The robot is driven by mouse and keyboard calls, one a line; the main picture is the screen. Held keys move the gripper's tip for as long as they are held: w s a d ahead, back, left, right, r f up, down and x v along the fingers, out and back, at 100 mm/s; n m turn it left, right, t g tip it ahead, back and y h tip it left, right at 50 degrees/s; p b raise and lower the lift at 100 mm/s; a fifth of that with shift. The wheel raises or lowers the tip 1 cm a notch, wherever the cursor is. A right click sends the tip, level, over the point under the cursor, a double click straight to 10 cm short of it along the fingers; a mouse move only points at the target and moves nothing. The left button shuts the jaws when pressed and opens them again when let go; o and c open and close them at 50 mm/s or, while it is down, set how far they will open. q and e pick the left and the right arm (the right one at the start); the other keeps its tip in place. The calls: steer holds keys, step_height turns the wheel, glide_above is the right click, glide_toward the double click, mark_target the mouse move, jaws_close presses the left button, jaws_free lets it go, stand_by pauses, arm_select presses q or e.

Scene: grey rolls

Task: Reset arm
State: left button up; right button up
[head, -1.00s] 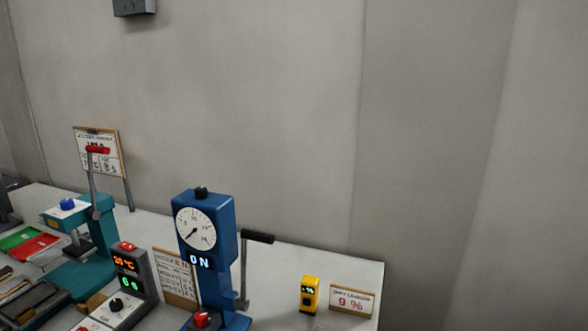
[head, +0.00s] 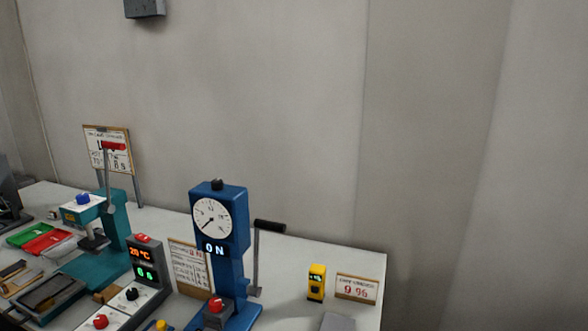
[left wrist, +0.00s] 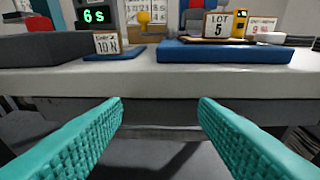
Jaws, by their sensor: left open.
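My left gripper (left wrist: 161,112) shows in the left wrist view as two teal ribbed fingers, spread wide apart. It is open with nothing between the fingers. It is at about the table's height, in front of the table's front edge (left wrist: 170,82). Neither arm shows in the head view, and my right gripper is in neither view.
On the table stand a blue press (head: 228,260) with a dial and "ON" display, a teal press (head: 118,225) and a grey controller (head: 147,265). A yellow meter (head: 316,282) and a "9 %" sign (head: 356,289) are at right. A "LOT 5" card (left wrist: 217,25) shows nearby.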

arm_select(q)
steer(key=s+d+f+n+g+y, duration=0.1)
steer(key=s+f+g+y, duration=0.15)
steer(key=s+f, duration=0.65)
steer(key=s+d+f+n+g+y, duration=0.15)
steer(key=s+f+g, duration=0.3)
steer(key=f, duration=0.85)
steer(key=s+d+f+g, duration=0.2)
steer(key=s+d+f, duration=0.2)
steer(key=s, duration=0.4)
steer(key=s+d+f+m+g, duration=0.1)
steer(key=s+d+f, duration=0.3)
steer(key=s, duration=0.4)
steer(key=s+d+f+g, duration=0.3)
steer(key=s+d+f, duration=0.1)
steer(key=s, duration=0.4)
steer(key=shift+s+f+g, duration=0.3)
steer(key=shift+s+g, duration=0.1)
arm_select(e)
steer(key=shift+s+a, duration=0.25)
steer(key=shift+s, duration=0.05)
